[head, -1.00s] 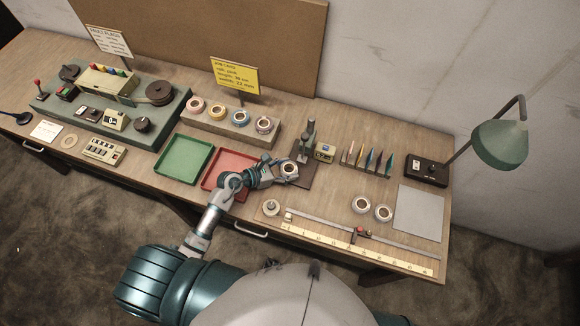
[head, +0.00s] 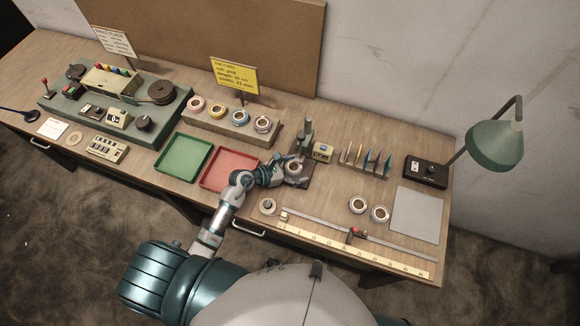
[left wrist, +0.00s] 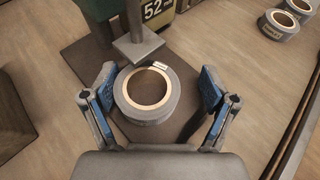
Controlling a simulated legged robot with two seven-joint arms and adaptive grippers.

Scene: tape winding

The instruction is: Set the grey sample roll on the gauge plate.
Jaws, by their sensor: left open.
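The grey sample roll (left wrist: 147,113) lies flat on the dark gauge plate (left wrist: 88,62) in the left wrist view, close to the foot of the gauge post (left wrist: 136,42). In the head view the roll (head: 294,167) shows on the plate, partly behind my gripper. My left gripper (left wrist: 155,95) is open, with one blue-padded finger on each side of the roll and a gap visible on both sides. In the head view my left gripper (head: 281,172) reaches over the plate from the left. My right gripper is not in view.
The gauge display (head: 322,151) stands right of the post. A red tray (head: 230,169) and a green tray (head: 183,157) lie left of the plate. Two more rolls (head: 358,205) lie to the right, above the long ruler (head: 350,250).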

